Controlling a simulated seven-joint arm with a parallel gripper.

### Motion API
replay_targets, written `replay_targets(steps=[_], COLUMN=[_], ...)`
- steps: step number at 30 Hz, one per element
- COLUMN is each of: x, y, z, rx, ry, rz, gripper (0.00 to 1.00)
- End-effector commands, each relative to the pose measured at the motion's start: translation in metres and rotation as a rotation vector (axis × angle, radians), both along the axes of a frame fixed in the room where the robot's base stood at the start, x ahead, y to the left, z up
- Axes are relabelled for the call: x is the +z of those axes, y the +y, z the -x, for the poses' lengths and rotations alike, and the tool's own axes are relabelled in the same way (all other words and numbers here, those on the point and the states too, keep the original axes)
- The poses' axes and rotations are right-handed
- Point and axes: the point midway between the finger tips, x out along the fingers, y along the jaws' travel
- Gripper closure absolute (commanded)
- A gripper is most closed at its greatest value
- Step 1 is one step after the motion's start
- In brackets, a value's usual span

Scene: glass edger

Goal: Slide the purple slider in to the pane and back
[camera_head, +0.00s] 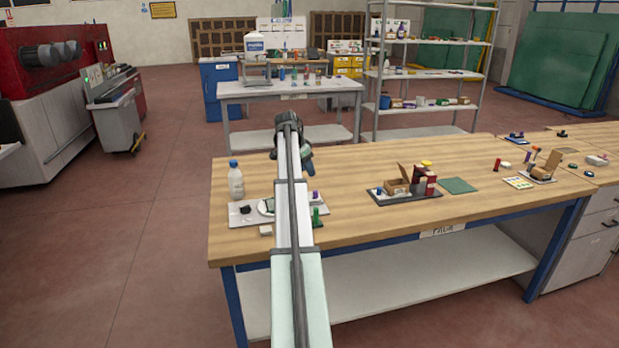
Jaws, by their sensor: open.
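A small purple part (315,194), which looks like the slider, stands at the right end of a light grey board (240,220) on the near workbench. A pale round piece (264,206) lies on the board and is partly hidden by my arm. I cannot tell whether it is the pane. My gripper (308,164) is above the bench, beyond and above the purple part and apart from it. It is small and dark here, with its fingers hard to make out, and it appears open and empty. My arm hides the middle of the board.
A bottle with a blue cap (236,181) stands behind the board's left end. A green peg (316,216) stands in front of the purple part. A dark tray (405,196) with boxes is to the right. Bare wooden bench top (370,228) lies between them.

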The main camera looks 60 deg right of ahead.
Motion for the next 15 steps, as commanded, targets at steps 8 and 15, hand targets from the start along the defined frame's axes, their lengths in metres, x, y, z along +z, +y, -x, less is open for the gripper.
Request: replay_targets(steps=[8,15], x=[0.016,0.017], y=[0.006,0.006], z=[-0.003,-0.003], rx=[0.000,0.000], ry=[0.000,0.000], rz=[0.000,0.000], gripper=[0.53,0.53])
